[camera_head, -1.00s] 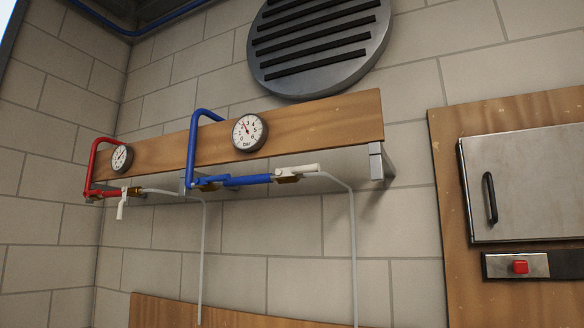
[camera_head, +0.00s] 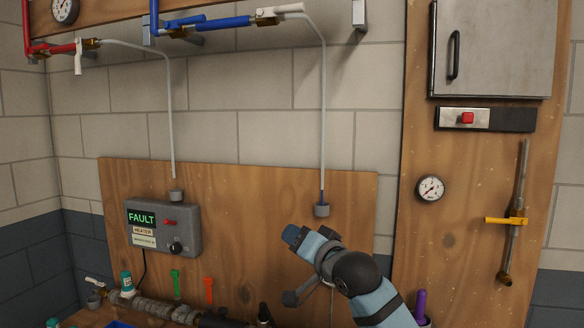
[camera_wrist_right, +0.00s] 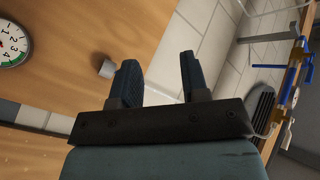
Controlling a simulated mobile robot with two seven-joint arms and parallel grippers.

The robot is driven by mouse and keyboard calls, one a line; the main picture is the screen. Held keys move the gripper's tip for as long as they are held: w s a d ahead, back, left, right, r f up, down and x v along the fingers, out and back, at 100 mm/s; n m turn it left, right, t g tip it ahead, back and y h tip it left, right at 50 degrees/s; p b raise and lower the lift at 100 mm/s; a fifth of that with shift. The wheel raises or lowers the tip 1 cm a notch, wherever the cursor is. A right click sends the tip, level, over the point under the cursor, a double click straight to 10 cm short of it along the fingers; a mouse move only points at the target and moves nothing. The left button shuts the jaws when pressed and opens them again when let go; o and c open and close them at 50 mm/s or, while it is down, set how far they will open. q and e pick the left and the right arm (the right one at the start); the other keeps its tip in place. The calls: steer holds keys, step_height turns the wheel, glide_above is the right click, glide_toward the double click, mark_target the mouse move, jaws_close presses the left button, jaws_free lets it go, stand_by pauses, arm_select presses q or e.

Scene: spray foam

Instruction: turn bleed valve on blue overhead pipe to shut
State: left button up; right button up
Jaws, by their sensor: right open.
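The blue overhead pipe (camera_head: 220,22) runs along the top of the head view, cut off by the frame edge. At its right end is a brass valve (camera_head: 266,18) with a white lever (camera_head: 289,9) lying roughly in line with the pipe. A thin clear hose drops from there. The blue pipe also shows at the right of the right wrist view (camera_wrist_right: 289,77). My right gripper (camera_head: 292,235) is well below the valve, in front of the wooden board. In the right wrist view its fingers (camera_wrist_right: 157,78) are apart with nothing between them. My left gripper is not in view.
A red pipe (camera_head: 62,48) with a hanging white lever is at left. The clear hose (camera_head: 323,110) hangs above my right gripper. A metal cabinet (camera_head: 492,50) and gauge (camera_head: 430,188) are at right.

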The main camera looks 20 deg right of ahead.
step_height(320, 180, up, 19)
steer(key=s+m+t, duration=0.2)
steer(key=m+t+y+b, duration=0.1)
steer(key=m+t+b, duration=0.1)
steer(key=m, duration=0.1)
glide_toward(297, 8)
steer(key=p+x, duration=0.4)
steer(key=x, duration=0.5)
steer(key=shift+w+a+r, duration=0.1)
steer(key=shift+w+r, duration=0.05)
steer(key=shift+w, duration=0.2)
steer(key=shift+p+x, duration=0.4)
steer(key=shift+x, duration=0.35)
steer(key=shift+w, duration=0.1)
jaws_close()
